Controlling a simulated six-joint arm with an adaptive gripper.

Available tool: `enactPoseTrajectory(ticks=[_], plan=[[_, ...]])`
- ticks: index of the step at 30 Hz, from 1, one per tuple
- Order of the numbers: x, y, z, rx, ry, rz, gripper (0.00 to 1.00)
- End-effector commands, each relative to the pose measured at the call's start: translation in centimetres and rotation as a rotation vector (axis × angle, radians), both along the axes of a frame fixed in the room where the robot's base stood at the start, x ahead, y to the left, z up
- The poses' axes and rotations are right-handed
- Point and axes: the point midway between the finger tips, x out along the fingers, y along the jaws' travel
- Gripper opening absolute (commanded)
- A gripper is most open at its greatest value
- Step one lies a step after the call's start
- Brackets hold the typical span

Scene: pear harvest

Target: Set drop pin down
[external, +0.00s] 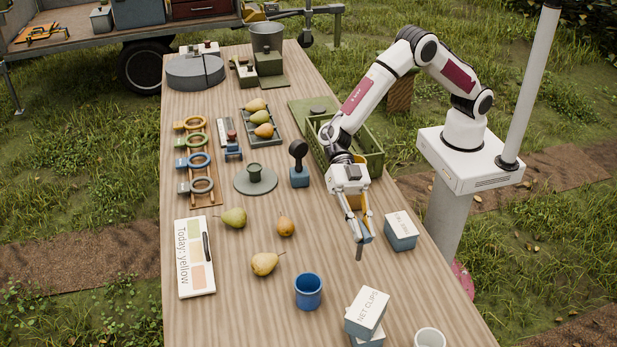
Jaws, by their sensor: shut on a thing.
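My gripper (361,238) is over the right part of the wooden table, pointing down. It is shut on a small dark pin-like piece, which I take to be the drop pin (359,253). The pin sticks out below the fingertips, roughly upright. Its upper part is hidden between the fingers. I cannot tell whether its lower end touches the table.
A blue-grey box (401,236) with a white label stands just right of my gripper. A blue cup (308,291) and the net clips box (366,312) stand nearer the front. Loose pears (265,263) lie left. A green crate (372,160) stands behind. Bare table surrounds the pin.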

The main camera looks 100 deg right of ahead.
Motion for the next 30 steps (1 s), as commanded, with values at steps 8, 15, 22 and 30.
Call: enactPoseTrajectory(ticks=[8, 15, 22, 30], plan=[[0.0, 0.0, 0.3, 0.001, -0.001, 0.001, 0.0], [0.0, 0.0, 2.4, 0.002, -0.003, 0.0, 0.0], [0.1, -0.1, 5.8, 0.001, -0.004, -0.001, 0.0], [2.9, -5.2, 5.3, 0.0, 0.002, -0.075, 0.0]])
